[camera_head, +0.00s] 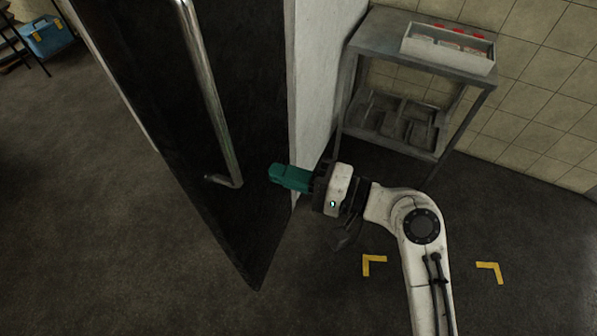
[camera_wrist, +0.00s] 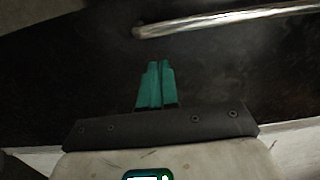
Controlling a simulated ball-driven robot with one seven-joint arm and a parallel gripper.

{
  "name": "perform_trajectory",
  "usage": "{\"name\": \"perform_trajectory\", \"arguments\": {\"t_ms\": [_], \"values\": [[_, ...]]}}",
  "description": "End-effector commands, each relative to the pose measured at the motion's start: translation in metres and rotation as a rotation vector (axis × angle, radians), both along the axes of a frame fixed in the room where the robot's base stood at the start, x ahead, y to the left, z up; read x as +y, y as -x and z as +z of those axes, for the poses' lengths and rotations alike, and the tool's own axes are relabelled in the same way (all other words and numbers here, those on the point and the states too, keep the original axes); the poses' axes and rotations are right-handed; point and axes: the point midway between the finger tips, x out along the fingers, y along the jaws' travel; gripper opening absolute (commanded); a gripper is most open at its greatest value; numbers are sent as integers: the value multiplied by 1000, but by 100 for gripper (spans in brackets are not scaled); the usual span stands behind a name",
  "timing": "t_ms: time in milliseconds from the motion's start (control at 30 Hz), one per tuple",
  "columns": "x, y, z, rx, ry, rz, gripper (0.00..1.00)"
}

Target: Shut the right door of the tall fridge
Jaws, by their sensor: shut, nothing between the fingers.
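The fridge's black door (camera_head: 245,235) stands out from the pale fridge side (camera_head: 318,80) in the head view, with a long metal bar handle (camera_head: 207,85) on its face. The door fills most of the wrist view (camera_wrist: 60,75), with the handle (camera_wrist: 225,20) across the top. My gripper (camera_head: 275,174) has teal fingers, closed together and empty, in front of the door's lower part, to the right of the handle's lower end. In the wrist view the fingers (camera_wrist: 154,65) point toward the handle, below its end. I cannot tell whether they touch the door.
A grey metal table (camera_head: 375,35) with a white tray (camera_head: 450,55) stands by the tiled wall at the back right. Yellow corner marks (camera_head: 374,262) lie on the floor at the lower right. A blue box (camera_head: 48,37) is at the far left. The left floor is clear.

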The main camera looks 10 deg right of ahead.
Motion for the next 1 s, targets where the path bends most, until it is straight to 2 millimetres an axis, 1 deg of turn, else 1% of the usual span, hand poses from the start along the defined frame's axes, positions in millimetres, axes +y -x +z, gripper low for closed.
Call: {"name": "perform_trajectory", "arguments": {"t_ms": [33, 200, 300, 433, 667, 1000], "values": [[10, -5, 3, -1, -2, 4, 0], [38, -24, 2, 0, 0, 4, 0], [53, -33, 2, 0, 1, 3, 0], [67, -43, 2, 0, 1, 2, 0], [79, -51, 0, 0, 1, -1, 0], [79, -51, 0, 0, 1, -1, 0]]}}
